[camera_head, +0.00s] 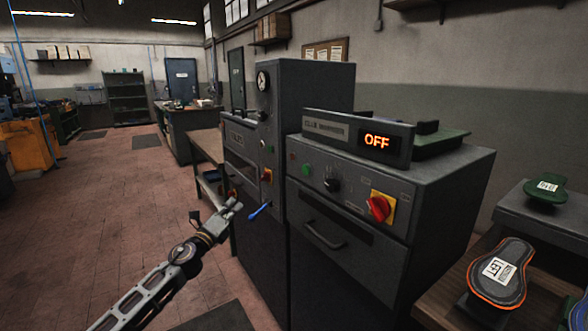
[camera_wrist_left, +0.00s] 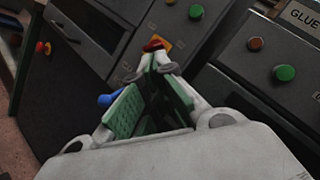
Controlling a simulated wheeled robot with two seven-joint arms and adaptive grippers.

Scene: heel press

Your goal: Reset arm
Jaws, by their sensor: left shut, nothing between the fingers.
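My left gripper (camera_head: 234,206) comes in from the lower left in the head view, in front of the tall grey press cabinet (camera_head: 305,92). It is shut and empty. In the left wrist view, the green-padded fingers of my left gripper (camera_wrist_left: 156,65) converge at the tips, in front of the grey machine panel. A blue-handled lever (camera_head: 260,210) sticks out from the machine front, just right of the gripper in the head view; its blue end (camera_wrist_left: 107,100) shows left of the fingers in the wrist view. I cannot tell whether they touch. My right gripper is not in view.
A lower grey machine (camera_head: 460,180) with a display (camera_head: 377,141) reading OFF and a red rotary switch (camera_head: 380,207) stands to the right. An orange-edged shoe sole (camera_head: 497,272) rests on a wooden bench at far right. Open tiled floor (camera_head: 95,200) lies to the left.

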